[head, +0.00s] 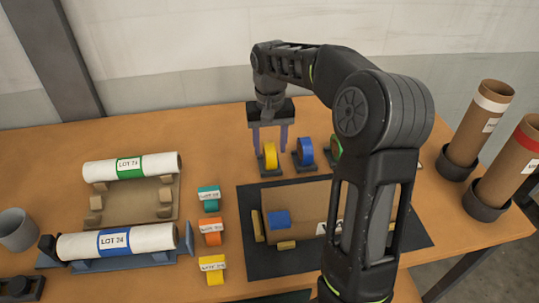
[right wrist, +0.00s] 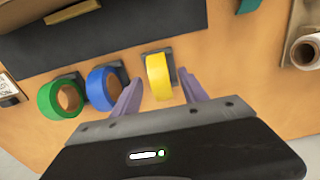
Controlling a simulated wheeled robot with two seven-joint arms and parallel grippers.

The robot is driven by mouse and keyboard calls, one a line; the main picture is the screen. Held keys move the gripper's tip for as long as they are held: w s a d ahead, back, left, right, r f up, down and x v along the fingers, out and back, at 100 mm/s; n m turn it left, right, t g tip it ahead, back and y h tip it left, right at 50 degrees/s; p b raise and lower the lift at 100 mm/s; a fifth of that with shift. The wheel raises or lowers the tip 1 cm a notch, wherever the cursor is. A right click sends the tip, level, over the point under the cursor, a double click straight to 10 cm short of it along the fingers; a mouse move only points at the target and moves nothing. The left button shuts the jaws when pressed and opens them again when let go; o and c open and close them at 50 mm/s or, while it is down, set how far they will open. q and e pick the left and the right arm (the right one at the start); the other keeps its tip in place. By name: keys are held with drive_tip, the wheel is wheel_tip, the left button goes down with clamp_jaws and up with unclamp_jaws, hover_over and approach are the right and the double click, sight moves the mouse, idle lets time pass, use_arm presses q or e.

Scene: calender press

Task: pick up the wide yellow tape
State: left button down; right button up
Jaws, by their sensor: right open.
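The wide yellow tape (head: 270,156) stands upright on a small dark holder behind the black mat, leftmost of a row of tape rolls in the head view. It also shows in the right wrist view (right wrist: 159,77). My right gripper (head: 270,147) points down over it and is open. Its two purple fingers (right wrist: 160,80) lie to either side of the yellow roll, with a visible gap on each side in the wrist view. I see no grip on the tape. My left gripper is not in view.
A blue tape (head: 306,152) stands close beside the yellow one, with a green tape (right wrist: 60,97) beyond it. A cardboard box (head: 290,200) lies on the black mat (head: 250,262). White rolls on cradles lie left; cardboard tubes (head: 480,123) stand right.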

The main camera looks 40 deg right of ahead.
sight(270, 159)
wheel_tip(270, 159, down, 5)
drive_tip(key=shift+s+a+p, duration=0.1)
drive_tip(key=shift+s+p, duration=0.05)
drive_tip(key=shift+p, duration=0.25)
idle(0.4)
clamp_jaws()
idle(0.3)
